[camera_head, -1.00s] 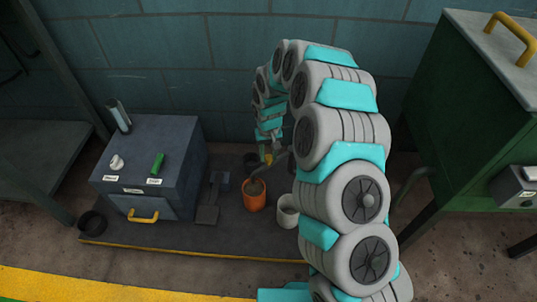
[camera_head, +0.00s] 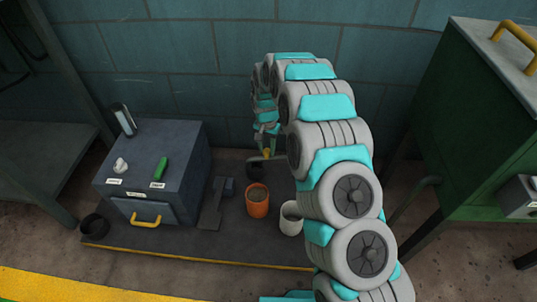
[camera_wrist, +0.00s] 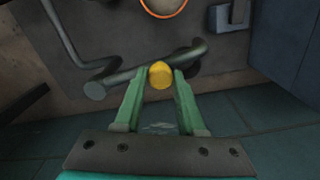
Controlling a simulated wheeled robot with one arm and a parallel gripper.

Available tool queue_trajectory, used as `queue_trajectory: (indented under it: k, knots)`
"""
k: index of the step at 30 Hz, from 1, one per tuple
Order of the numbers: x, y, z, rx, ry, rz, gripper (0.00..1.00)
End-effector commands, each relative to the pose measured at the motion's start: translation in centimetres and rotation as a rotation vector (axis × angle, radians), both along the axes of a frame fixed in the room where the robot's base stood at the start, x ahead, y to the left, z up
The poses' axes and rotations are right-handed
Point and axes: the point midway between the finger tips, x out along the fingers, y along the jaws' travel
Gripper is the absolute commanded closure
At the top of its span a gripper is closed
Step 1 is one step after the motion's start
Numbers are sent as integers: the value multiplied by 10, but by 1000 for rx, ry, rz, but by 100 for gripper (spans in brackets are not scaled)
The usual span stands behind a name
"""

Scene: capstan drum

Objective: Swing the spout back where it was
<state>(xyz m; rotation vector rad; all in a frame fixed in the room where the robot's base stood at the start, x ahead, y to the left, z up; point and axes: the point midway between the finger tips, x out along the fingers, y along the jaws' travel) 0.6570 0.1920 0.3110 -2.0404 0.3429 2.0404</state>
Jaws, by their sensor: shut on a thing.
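The spout is a dark pipe (camera_wrist: 122,79) with a yellow knob (camera_wrist: 161,76), crossing the middle of the wrist view. My gripper (camera_wrist: 160,79) has its green fingers closed on the knob. In the head view the yellow knob (camera_head: 266,153) shows small at the end of my arm, near the back wall. The spout lies behind the orange bucket (camera_head: 257,201) and does not reach over it. The bucket holds a brownish fill, and its rim shows at the top of the wrist view. A black pot (camera_head: 255,170) sits near the spout; it is partly hidden.
A white cup (camera_head: 291,218) stands right of the bucket, partly behind my arm. A grey box (camera_head: 150,170) with a yellow handle is at left, with a dark pedal (camera_head: 213,205) beside it. A green cabinet (camera_head: 475,130) stands at right. A bent pipe (camera_wrist: 65,40) runs along the wrist view's left.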

Motion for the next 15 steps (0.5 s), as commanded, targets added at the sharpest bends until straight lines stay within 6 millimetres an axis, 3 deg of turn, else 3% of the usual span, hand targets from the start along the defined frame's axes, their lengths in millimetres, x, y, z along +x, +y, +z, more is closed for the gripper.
queue_trajectory:
  k: [15]
  knots:
    - [44,-4,-1,0,-2,-391,100]
